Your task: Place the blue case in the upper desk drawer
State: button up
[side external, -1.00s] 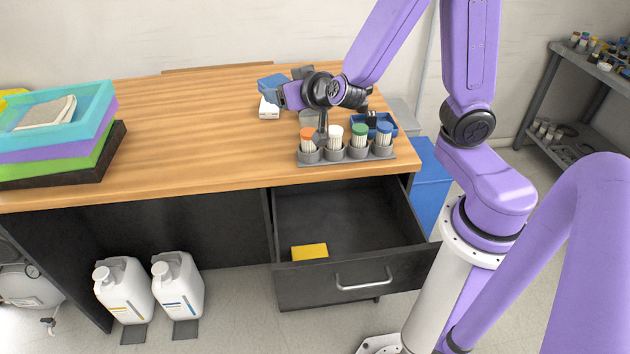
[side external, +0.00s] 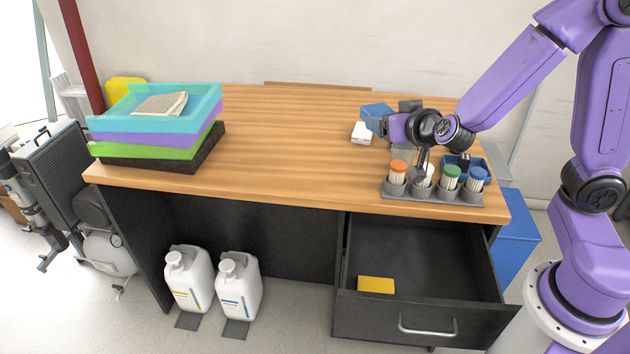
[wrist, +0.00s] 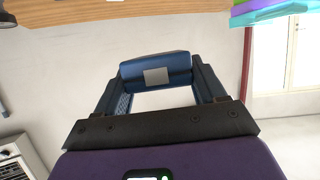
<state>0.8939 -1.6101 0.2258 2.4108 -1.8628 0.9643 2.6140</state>
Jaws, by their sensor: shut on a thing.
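The blue case (side external: 377,115) is at the end of my gripper (side external: 384,125), over the back right of the wooden desk in the side view. In the wrist view the case (wrist: 155,70), with a grey label on its face, sits between the two fingers of my gripper (wrist: 158,82), which are shut on it. How high it is above the desk is hard to tell. The upper desk drawer (side external: 423,262) is pulled open, below the desk top at the right. A yellow box (side external: 376,285) lies inside it at the front left; the rest of its floor looks clear.
A grey rack (side external: 432,194) of capped containers stands at the desk's front right edge, above the drawer. A blue bin (side external: 480,173) with dark items is behind it. A small white box (side external: 362,134) lies near the case. Stacked trays (side external: 155,140) stand left; mid-desk is clear.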

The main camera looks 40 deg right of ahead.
jog(key=w+a+f+m+g+h, duration=0.3)
jog(key=w+a+f+m+h, duration=0.2)
jog(key=w+a+f, duration=0.4)
jog(key=shift+w+a+f+m+h, duration=0.3)
jog(key=shift+w+a, duration=0.8)
jog(key=shift+w, duration=0.85)
send_over(274, 177)
jog(key=s, duration=0.1)
notch_tip(274, 177, down, 9)
jog(key=shift+r, duration=0.1)
jog(key=shift+w+f, duration=0.35)
jog(key=shift+f, duration=1.55)
jog(key=shift+f, duration=0.2)
